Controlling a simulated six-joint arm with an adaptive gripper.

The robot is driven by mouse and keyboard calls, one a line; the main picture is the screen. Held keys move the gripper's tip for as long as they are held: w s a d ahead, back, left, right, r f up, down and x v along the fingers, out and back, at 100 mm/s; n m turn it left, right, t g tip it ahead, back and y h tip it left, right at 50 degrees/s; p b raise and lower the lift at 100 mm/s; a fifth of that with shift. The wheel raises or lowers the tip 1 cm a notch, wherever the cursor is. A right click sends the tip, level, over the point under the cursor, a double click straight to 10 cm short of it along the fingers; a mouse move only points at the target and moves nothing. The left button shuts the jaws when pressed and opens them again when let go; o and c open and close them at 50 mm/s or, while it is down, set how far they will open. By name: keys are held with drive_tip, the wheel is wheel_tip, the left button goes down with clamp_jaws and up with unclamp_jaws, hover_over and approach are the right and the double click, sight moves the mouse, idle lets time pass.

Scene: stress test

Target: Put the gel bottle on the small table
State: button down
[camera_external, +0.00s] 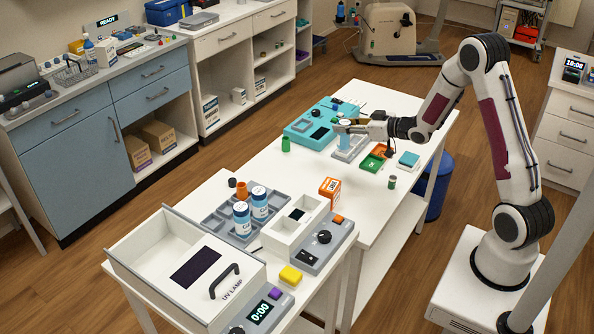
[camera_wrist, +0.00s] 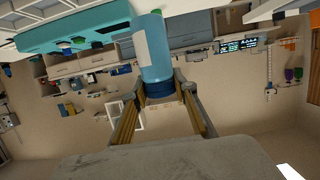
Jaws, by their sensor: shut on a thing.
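My gripper (camera_external: 352,128) is shut on a blue bottle with a pale label (camera_external: 344,140), over the far part of the long white table. The bottle is upright at a grey holder (camera_external: 357,148); I cannot tell whether it touches it. In the wrist view the bottle (camera_wrist: 154,55) sits between the fingers (camera_wrist: 160,92), its dark blue end towards the palm.
A teal device (camera_external: 308,124) stands close behind the held bottle. An orange box (camera_external: 330,188), a white-grey device (camera_external: 310,235) and the UV lamp box (camera_external: 185,265) crowd the near end.

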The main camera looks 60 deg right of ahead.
idle(0.4)
drive_tip(key=shift+s+d+f+m+h, duration=0.2)
drive_tip(key=shift+d+m+h, duration=0.15)
drive_tip(key=shift+d, duration=0.25)
drive_tip(key=shift+s+d+r+m+h, duration=0.1)
drive_tip(key=shift+s+d+m+h, duration=0.15)
drive_tip(key=shift+m+h, duration=0.3)
drive_tip(key=a+r+n+y, duration=0.1)
drive_tip(key=a+r, duration=0.1)
drive_tip(key=a, duration=0.9)
drive_tip(key=a+r, duration=0.3)
drive_tip(key=a, duration=0.9)
drive_tip(key=shift+a+n+y, duration=0.15)
drive_tip(key=shift+n+y, duration=0.25)
drive_tip(key=shift+w, duration=0.1)
